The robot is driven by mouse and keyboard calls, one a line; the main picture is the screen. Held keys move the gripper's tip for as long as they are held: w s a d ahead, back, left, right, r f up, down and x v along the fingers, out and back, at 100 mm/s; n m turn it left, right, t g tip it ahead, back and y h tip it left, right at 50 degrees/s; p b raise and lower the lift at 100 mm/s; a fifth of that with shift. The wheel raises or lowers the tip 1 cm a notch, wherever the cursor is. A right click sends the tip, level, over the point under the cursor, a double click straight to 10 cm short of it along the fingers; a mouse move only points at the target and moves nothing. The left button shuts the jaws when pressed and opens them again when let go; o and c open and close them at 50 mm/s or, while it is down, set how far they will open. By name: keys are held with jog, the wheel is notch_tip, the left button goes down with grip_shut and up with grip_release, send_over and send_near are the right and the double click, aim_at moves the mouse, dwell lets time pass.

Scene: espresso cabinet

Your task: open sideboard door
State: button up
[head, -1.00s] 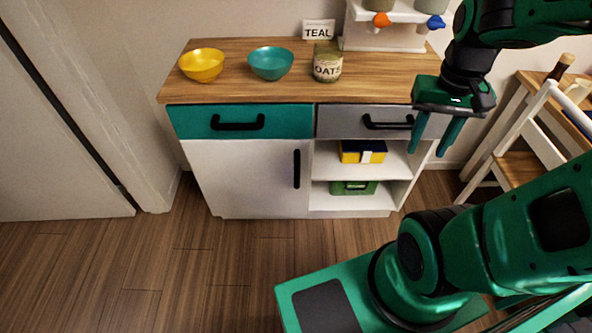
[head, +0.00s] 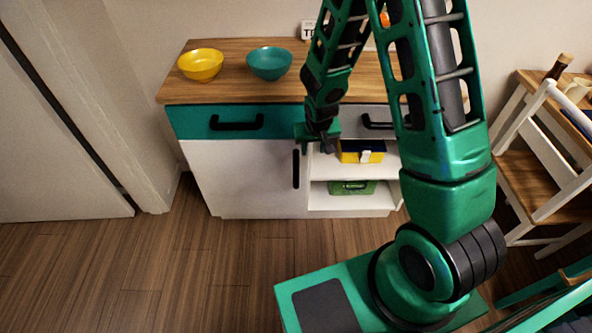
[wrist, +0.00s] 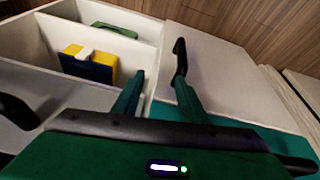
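The sideboard door (head: 245,180) is a plain white panel, shut, below the teal drawer; it also shows in the wrist view (wrist: 225,75). Its vertical black handle (head: 296,170) is near the door's right edge. In the wrist view the handle (wrist: 180,58) stands just beyond the tip of the right finger. My gripper (head: 318,150) is in front of the sideboard's upper middle, by the handle's top end. In the wrist view its two teal fingers (wrist: 158,78) are apart with nothing held between them. Whether a finger touches the handle I cannot tell.
Open shelves right of the door hold a yellow-and-blue box (head: 360,152) and a green box (head: 352,187). Bowls stand on top. The floor before the door is clear.

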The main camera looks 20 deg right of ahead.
send_near(297, 167)
jog(key=d+f, duration=0.1)
jog(key=f, duration=0.1)
jog(key=shift+t+y, duration=0.3)
jog(key=x, duration=1.1)
jog(key=shift+w+a, duration=0.15)
jog(key=shift+a, duration=0.1)
grip_shut()
